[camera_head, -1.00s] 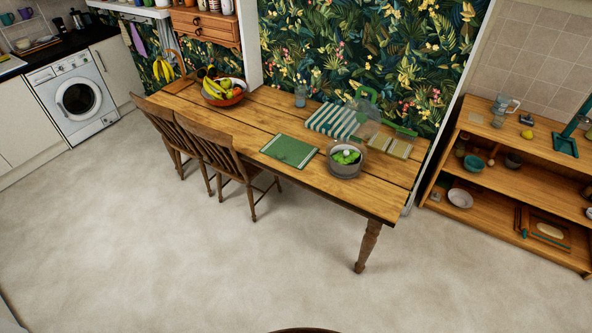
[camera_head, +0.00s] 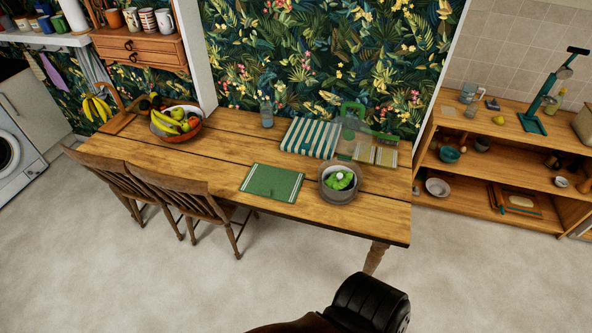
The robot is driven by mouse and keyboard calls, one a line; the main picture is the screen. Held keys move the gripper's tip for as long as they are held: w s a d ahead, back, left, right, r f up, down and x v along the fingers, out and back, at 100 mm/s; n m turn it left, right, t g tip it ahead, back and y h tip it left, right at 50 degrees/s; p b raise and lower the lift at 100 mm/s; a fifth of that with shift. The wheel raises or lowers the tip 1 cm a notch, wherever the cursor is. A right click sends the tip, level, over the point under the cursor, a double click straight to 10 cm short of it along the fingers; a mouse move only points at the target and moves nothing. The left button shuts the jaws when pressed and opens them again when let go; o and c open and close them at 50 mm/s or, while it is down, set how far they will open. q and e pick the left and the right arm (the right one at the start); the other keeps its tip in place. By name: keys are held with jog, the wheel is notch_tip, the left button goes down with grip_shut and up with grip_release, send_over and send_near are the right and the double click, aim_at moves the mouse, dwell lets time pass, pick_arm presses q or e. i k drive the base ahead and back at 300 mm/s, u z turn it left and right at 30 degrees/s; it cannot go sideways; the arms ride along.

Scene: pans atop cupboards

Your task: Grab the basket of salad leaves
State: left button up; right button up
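The basket of salad leaves (camera_head: 339,194) is a round grey container with green leaves and a small white piece in it. It stands upright on the right part of the wooden table (camera_head: 225,200), near the front edge. Neither of my grippers shows in the head view, and nothing is touching the basket.
A green mat (camera_head: 272,183) lies left of the basket; a striped cloth (camera_head: 310,138) and a clear container (camera_head: 368,145) lie behind it. A fruit bowl (camera_head: 176,123) and two chairs (camera_head: 185,200) are on the left. A black rounded object (camera_head: 370,302) stands in front. Shelves (camera_head: 510,160) are right.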

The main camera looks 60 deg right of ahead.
aim_at(339, 176)
jog(key=z, duration=0.15)
jog(key=i, duration=1.3)
jog(key=z, duration=1.25)
jog(key=i, duration=0.85)
jog(key=z, duration=0.95)
